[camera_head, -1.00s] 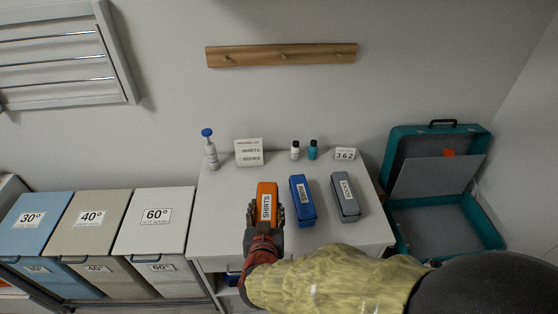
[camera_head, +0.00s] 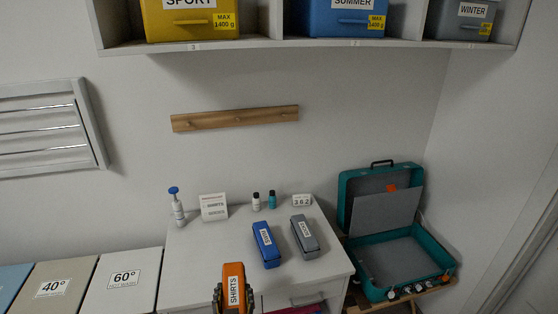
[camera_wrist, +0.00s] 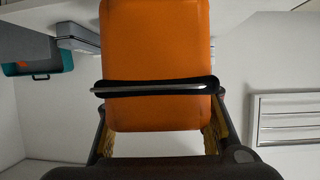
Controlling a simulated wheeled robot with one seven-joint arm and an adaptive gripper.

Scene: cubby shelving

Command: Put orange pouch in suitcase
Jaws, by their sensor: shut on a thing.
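The orange pouch (camera_head: 234,284), labelled SHIRTS, is held upright by my gripper (camera_head: 233,300) at the bottom of the head view, in front of the white dresser. In the wrist view the pouch (camera_wrist: 158,50) fills the middle, with a finger of my gripper on each side. The teal suitcase (camera_head: 449,262) stands open at the right on a low wooden stand, its lid leaning back toward the wall. Its grey-lined base looks empty. The suitcase also shows at the left edge of the wrist view (camera_wrist: 40,68).
A blue pouch (camera_head: 266,245) and a grey pouch (camera_head: 305,237) lie on the dresser top (camera_head: 205,262). A cubby shelf (camera_head: 275,43) hangs overhead. Laundry bins (camera_head: 122,285) are at left.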

